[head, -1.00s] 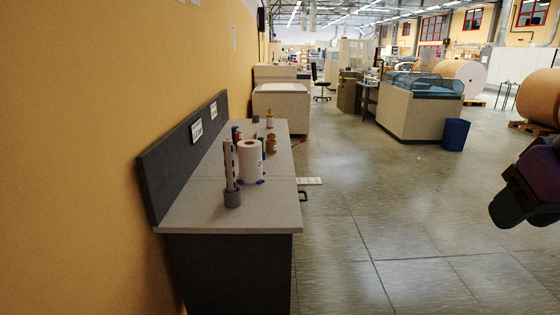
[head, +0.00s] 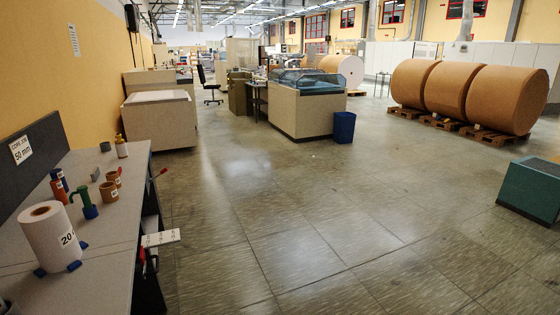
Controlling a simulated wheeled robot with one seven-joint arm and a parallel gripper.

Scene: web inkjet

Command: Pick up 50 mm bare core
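Two short brown cardboard cores sit on the grey bench (head: 100,262) at the left: a nearer core (head: 108,192) and one just behind it (head: 113,178). Each seems to carry a small mark, too small to read, so I cannot tell which is the 50 mm bare core. A sign (head: 21,149) on the bench's dark back panel reads "50 mm" on its lower line. My gripper is not in view.
A white roll (head: 47,235) marked "20" stands on the bench between blue blocks. A green-and-blue tool (head: 85,203), dark bottles (head: 58,187) and a yellowish bottle (head: 121,147) are near the cores. Open floor (head: 300,215) lies right of the bench.

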